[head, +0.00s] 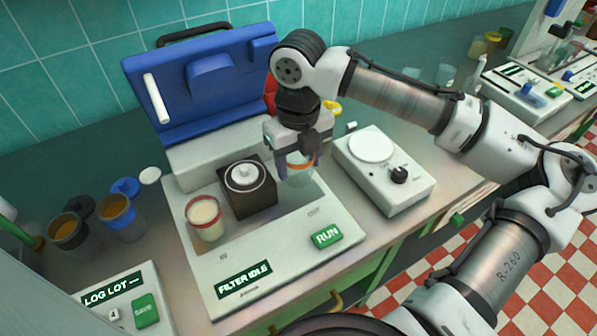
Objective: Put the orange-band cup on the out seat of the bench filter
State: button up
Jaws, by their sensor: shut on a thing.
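The orange-band cup (300,167) is clear with an orange ring near its top. My gripper (300,158) is shut on it from above, and its fingers hide part of the rim. The cup is over the right side of the bench filter (262,262), right of the dark central block. I cannot tell whether its base touches the deck. A red-band cup (205,218) with cream-coloured contents stands on the filter's left side. The filter's blue lid (205,85) is open at the back, and its panel reads FILTER IDLE. The out seat is not clearly visible.
A white device with a round plate and black knob (372,147) stands close on the right. Cups with amber contents (117,211) stand at the left. A LOG LOT box (120,300) is at the front left. A green RUN button (326,236) is on the filter's front right.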

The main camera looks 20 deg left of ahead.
aim_at(299, 175)
jog(key=shift+f, duration=1.95)
jog(key=shift+f, duration=0.15)
jog(key=o, duration=0.7)
notch_tip(299, 175, up, 12)
jog(key=b, duration=0.1)
jog(key=shift+r, duration=0.2)
